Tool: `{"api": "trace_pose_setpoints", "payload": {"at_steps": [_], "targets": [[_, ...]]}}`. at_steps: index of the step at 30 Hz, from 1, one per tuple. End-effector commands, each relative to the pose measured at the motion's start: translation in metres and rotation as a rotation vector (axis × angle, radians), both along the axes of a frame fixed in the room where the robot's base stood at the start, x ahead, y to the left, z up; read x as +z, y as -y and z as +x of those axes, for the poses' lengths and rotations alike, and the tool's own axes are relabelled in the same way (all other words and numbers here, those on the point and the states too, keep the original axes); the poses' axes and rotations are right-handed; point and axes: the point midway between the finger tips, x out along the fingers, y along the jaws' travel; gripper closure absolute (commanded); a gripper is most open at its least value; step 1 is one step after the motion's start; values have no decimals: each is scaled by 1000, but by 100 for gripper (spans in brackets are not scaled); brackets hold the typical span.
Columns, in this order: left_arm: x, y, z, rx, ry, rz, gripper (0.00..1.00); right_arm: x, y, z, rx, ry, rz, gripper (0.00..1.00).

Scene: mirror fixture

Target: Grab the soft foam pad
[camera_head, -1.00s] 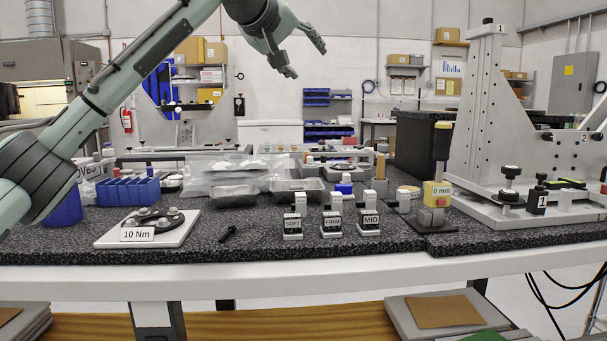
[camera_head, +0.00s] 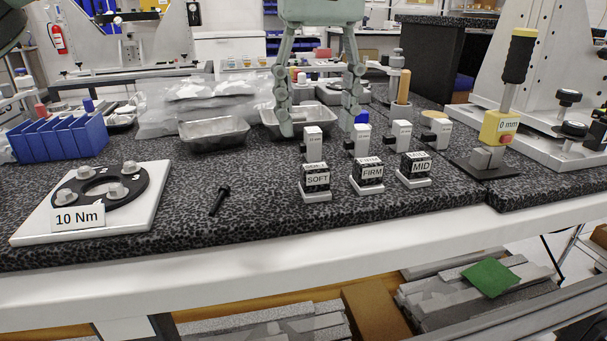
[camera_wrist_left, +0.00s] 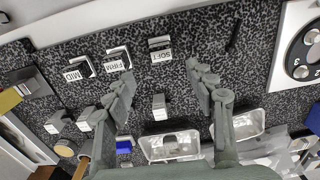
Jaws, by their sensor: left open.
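The soft foam pad (camera_head: 316,178) is a small dark speckled block with a "SOFT" label, on a pale base on the speckled worktop. It is the leftmost of three similar labelled blocks, and it also shows near the top of the left wrist view (camera_wrist_left: 160,46). My left gripper (camera_head: 318,122) is open and points down, behind and above the pad in the head view. In the left wrist view its two fingers (camera_wrist_left: 161,80) are spread apart, with the pad beyond their tips. Nothing shows between the fingertips touching them. My right gripper is not in view.
The "FIRM" block (camera_head: 368,175) and "MID" block (camera_head: 414,168) stand close on the right. Small grey-white posts (camera_head: 313,145) stand behind them. Metal trays (camera_head: 213,133) are behind.

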Motion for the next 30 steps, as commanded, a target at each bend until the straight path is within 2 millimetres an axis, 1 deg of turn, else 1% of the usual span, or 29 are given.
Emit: {"api": "trace_pose_setpoints", "payload": {"at_steps": [1, 3, 8, 12, 16, 19, 25, 26, 30], "targets": [[-7, -1, 0, 0, -1, 0, 45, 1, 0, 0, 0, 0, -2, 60], [-13, -1, 0, 0, -1, 0, 45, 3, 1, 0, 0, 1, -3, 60], [-23, -2, -2, 0, 1, 0, 45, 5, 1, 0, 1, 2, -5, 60], [-45, -4, -8, 0, 1, 0, 45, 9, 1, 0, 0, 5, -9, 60], [-61, -3, -8, 1, 1, -2, 45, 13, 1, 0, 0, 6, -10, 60], [-66, -3, -8, 2, 2, -4, 45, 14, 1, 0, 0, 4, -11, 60], [-66, -3, -8, 2, 2, -4, 45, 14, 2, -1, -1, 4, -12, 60], [-66, -3, -8, 2, 2, -4, 47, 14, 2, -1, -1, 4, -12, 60], [-66, -3, -8, 1, 2, -4, 65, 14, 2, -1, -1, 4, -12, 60]]}}
